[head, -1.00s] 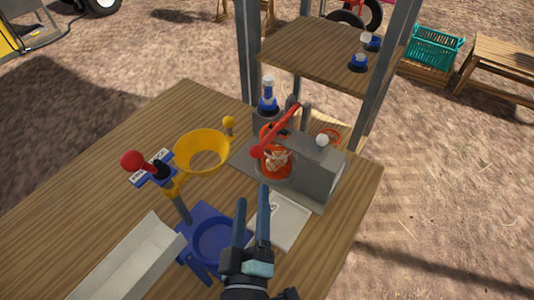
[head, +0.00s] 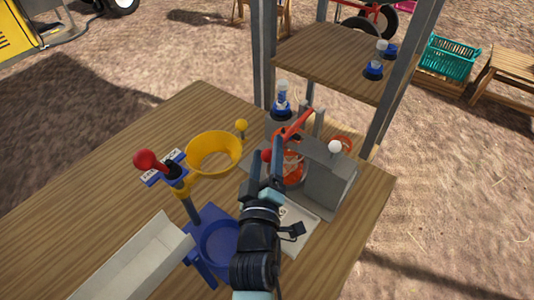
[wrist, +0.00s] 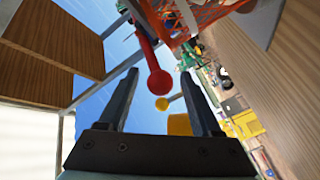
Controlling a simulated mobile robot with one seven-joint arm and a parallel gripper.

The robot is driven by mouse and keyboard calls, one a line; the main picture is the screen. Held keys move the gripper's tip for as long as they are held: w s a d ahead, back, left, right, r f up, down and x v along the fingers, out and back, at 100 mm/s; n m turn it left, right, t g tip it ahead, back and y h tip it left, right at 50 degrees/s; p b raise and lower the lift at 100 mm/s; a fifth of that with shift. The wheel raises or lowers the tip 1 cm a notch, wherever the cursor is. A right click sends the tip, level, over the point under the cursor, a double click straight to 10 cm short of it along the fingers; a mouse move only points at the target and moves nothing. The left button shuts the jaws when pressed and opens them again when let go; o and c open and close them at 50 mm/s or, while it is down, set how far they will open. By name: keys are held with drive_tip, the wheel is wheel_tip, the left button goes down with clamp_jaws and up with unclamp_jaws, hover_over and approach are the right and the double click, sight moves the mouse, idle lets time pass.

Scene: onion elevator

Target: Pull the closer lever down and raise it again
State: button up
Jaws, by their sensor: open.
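A red lever (head: 296,125) with a red ball end (head: 267,155) slants up from the grey machine at the table's right side. In the wrist view the lever (wrist: 146,48) and its ball (wrist: 158,82) show between my fingers, ball end toward me. My gripper (head: 263,148) is open, its fingers pointing away from me at the ball. I cannot tell whether they touch it. The grey machine (head: 328,180) has a white knob on top. A red-orange net (wrist: 205,12) lies close beside the lever in the wrist view, and my gripper partly hides it in the head view.
Another red ball knob (head: 147,160) stands on the blue-and-yellow stand at left. A yellow funnel (head: 213,152) and small yellow knob (head: 241,125) stand behind. A metal chute (head: 135,265) and blue ring (head: 222,240) are in front. A grey post (head: 263,60) rises behind the machine.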

clamp_jaws()
idle(0.4)
idle(1.1)
